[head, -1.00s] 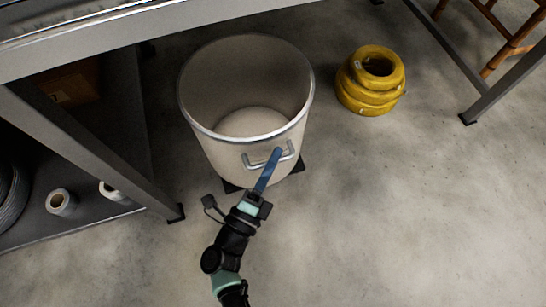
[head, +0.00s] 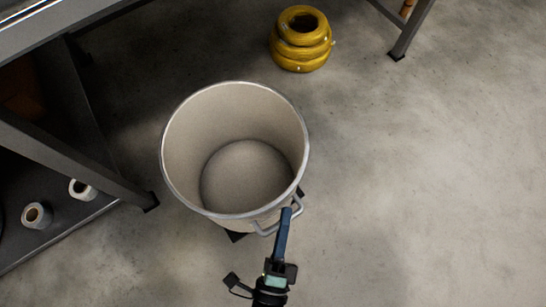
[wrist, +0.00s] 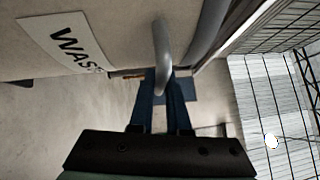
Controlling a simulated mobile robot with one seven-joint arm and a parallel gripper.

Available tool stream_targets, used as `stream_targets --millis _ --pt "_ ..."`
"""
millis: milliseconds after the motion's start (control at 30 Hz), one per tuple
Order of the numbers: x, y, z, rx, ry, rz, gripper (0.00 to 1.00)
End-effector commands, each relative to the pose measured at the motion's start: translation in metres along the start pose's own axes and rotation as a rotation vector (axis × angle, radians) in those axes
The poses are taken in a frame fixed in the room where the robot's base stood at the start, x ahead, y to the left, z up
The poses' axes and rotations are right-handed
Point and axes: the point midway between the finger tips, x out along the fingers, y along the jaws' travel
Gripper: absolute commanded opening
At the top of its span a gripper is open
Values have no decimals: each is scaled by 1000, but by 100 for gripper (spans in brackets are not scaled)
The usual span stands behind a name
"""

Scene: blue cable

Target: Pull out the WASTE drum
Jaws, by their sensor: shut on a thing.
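The WASTE drum (head: 180,150) is a pale, open-topped, empty-looking bin with a metal rim, standing upright on a dark base. In the wrist view its side (wrist: 105,28) carries a white label (wrist: 62,42) reading "WAS", the rest cut off from sight. A bent metal handle (head: 299,207) sticks out from its near side, also seen in the wrist view (wrist: 161,45). My gripper (head: 287,212) is at this handle, its blue fingers shut on it; in the wrist view the fingertips (wrist: 163,88) meet the handle's bar.
A grey workbench (head: 60,165) stands at left, with white rolls (head: 37,215) on its lower shelf. The drum is in front of the bench, near its leg. A stack of yellow coils (head: 300,50) lies behind. The concrete floor (head: 430,190) to the right is clear.

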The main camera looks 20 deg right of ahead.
Motion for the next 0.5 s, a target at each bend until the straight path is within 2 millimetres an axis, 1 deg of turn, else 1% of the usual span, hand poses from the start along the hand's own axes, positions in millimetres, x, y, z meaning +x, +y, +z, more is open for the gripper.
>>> stream_targets --millis 33,200,333,500 --pt "-8 -3 -6 -3 -1 1 0" --pt "-25 -7 -24 -2 -2 0 0" --pt "-32 -9 -31 -1 -3 0 0" --pt "-36 -10 -35 0 -3 -2 0"
